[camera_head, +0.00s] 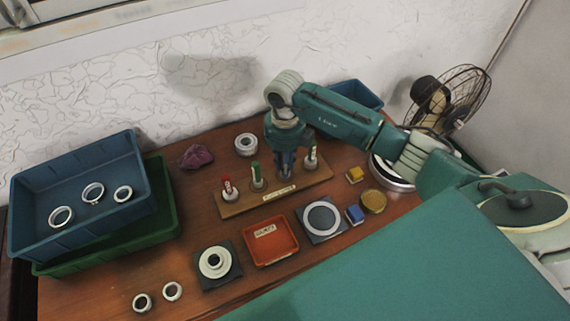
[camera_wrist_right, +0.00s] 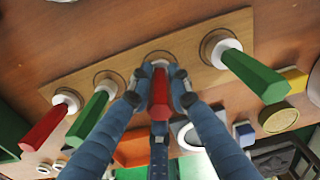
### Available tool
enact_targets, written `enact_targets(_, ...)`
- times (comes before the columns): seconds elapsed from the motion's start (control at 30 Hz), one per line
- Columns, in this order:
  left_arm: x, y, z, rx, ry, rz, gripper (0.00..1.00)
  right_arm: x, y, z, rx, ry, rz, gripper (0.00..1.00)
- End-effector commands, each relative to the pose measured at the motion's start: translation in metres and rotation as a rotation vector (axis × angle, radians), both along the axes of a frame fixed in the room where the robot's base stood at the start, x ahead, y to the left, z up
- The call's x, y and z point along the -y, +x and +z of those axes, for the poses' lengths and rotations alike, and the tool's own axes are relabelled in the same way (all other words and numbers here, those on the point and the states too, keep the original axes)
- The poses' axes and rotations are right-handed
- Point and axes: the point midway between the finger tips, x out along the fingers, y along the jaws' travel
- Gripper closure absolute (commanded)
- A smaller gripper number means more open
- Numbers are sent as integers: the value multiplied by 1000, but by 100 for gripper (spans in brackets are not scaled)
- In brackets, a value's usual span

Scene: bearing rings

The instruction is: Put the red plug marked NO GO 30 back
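A long wooden rack (camera_head: 262,204) with a label on its front edge holds plugs in a row. My right gripper (camera_head: 286,170) points down over the rack. In the right wrist view, the right gripper (camera_wrist_right: 160,76) is shut on a red plug (camera_wrist_right: 160,95) with a white end. That end is at a round seat in the rack; I cannot tell how deep it sits. Another red plug (camera_head: 228,188) and a green plug (camera_head: 256,174) stand to the left, and a green plug (camera_head: 311,153) stands to the right. No plug marking is readable. My left gripper is out of view.
A red tray (camera_head: 270,252) lies in front of the rack, between dark pads with rings (camera_head: 215,262) (camera_head: 321,217). Blue (camera_head: 80,225) and green bins are stacked at left. A blue block (camera_head: 354,215), a yellow block (camera_head: 354,174) and a brass disc (camera_head: 373,201) lie right.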

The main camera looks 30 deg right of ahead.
Motion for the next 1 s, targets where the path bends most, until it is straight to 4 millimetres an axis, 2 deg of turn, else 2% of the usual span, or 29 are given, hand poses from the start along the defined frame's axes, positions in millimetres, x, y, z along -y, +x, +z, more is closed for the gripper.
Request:
enact_targets(0.4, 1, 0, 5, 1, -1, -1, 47, 0, 0, 6, 0, 0, -1, 67)
enact_targets(0.47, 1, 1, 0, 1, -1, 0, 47, 0, 1, 9, 3, 0, 0, 67)
enact_targets(0.57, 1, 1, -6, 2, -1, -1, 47, 0, 2, 25, 6, 0, 0, 67)
enact_targets(0.8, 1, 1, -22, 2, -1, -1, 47, 0, 2, 77, 7, 0, 0, 67)
enact_targets(1.0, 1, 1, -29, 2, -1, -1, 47, 0, 1, 110, 3, 0, -1, 67)
